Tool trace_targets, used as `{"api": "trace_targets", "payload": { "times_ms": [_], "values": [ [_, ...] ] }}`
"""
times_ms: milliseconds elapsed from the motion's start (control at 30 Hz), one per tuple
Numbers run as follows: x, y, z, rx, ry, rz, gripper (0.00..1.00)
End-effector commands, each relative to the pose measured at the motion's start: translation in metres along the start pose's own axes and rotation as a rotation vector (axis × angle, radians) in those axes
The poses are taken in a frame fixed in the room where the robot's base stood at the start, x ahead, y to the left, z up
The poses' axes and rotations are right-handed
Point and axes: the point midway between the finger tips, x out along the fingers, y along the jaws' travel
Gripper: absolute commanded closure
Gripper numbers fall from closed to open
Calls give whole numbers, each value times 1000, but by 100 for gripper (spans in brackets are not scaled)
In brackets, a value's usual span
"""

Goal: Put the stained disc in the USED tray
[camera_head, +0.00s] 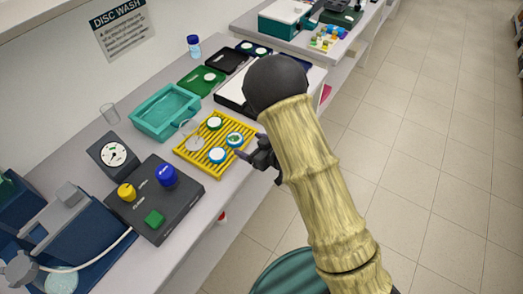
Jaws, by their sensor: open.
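Several small round white-topped discs or holders sit on a yellow slatted rack (183,151). The picture is too small to tell surely which is stained. My gripper (246,157) is open, low at the rack's right edge, beside the blue-rimmed pieces; its fingers are dark and partly hidden by my arm. No tray label reading USED is legible. A green tray (190,83) holding a white disc and a black tray (218,66) stand behind.
A control box with knobs (152,213) and a dial gauge (112,153) are nearer. My arm covers the bench's right edge; open floor (430,130) lies beyond.

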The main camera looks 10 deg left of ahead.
Motion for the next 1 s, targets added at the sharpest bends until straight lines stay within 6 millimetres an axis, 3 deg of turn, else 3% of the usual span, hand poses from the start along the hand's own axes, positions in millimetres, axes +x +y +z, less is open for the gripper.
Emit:
{"api": "trace_targets", "payload": {
  "times_ms": [100, 300, 1000],
  "values": [
    [-24, 1, 1, 3, 2, 5, 26],
    [-48, 1, 0, 0, 2, 2, 26],
    [-52, 0, 0, -1, 1, 1, 26]
  ]
}}
